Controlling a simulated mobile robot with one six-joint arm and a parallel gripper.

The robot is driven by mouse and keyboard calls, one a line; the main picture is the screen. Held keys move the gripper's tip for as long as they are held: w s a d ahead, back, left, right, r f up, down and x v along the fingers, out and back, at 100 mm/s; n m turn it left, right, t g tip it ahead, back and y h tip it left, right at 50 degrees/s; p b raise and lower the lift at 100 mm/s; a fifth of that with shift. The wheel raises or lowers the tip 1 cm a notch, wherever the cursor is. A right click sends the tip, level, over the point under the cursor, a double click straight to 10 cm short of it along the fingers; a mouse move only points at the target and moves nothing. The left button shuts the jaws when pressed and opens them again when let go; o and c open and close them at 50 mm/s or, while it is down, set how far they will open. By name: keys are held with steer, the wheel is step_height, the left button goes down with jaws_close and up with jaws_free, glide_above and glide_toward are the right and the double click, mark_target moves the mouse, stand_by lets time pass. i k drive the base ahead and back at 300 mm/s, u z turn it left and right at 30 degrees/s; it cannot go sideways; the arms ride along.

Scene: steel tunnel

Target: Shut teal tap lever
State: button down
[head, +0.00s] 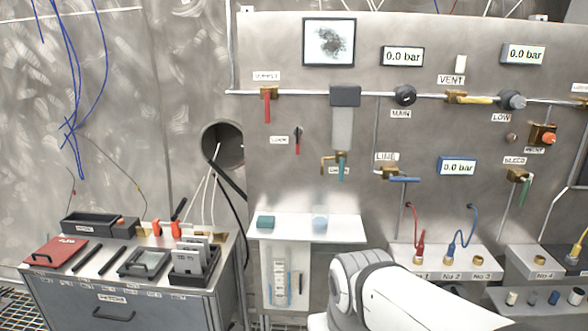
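The teal tap lever (341,172) is small and hangs down from a brass tap (341,155) under the grey filter bowl (343,128). A brass spout (325,165) bends down to its left. A small label (332,171), too small to read surely, sits behind the lever. My white arm shows at the bottom, right of the middle, well below the tap. My gripper is out of the picture, so its state is hidden.
A white shelf (280,229) with a teal block (265,222) and a clear cup (320,222) juts out below the tap. A red lever (267,105), blue lever (404,179) and green lever (525,190) are nearby. The wall just around the tap is clear.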

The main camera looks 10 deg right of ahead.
mark_target(342, 163)
steer(key=z, duration=0.05)
steer(key=i, duration=1)
steer(key=u, duration=0.05)
